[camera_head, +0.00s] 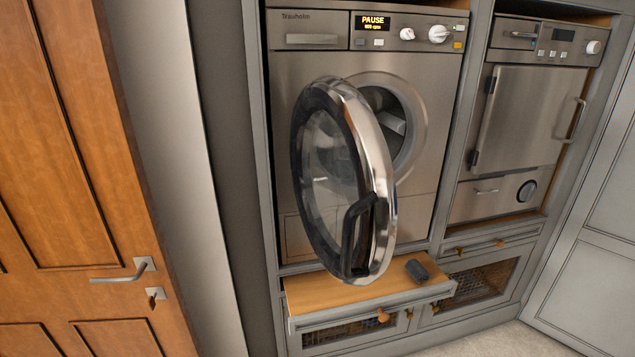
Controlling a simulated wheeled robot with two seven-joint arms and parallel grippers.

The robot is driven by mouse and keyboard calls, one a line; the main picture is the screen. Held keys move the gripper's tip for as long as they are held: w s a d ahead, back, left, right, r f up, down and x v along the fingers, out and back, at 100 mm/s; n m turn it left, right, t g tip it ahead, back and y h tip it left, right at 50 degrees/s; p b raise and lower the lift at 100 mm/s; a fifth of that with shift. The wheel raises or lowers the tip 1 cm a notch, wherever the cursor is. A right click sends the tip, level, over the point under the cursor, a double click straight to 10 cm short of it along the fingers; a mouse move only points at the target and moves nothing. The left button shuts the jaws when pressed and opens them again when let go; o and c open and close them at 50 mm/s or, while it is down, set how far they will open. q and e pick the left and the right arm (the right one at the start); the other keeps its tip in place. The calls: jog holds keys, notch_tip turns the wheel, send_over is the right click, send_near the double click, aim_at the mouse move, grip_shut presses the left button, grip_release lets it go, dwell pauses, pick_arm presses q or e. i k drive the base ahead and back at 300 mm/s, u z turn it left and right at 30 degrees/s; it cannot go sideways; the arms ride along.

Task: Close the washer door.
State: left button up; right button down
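The washer (290,70) is a steel front-loader in a grey cabinet, and its display reads PAUSE. Its round door (386,165) stands open, swung out toward me with its hinge side at the left. The door has a chrome rim, a dark inner ring and clear glass. A black handle (350,232) sits on the lower right of the door. Part of the drum opening (412,112) shows behind the door, with something pale inside. Neither of my grippers is in view.
Below the washer, a wooden-topped drawer (320,292) sticks out under the door, with a small dark object (417,270) on it. A second steel appliance (525,115) stands at right, shut. A wooden room door (70,190) is at left. Pale floor (500,338) shows at bottom right.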

aim_at(364, 251)
jog(key=u, duration=0.05)
jog(key=i, duration=0.95)
jog(key=z, duration=0.95)
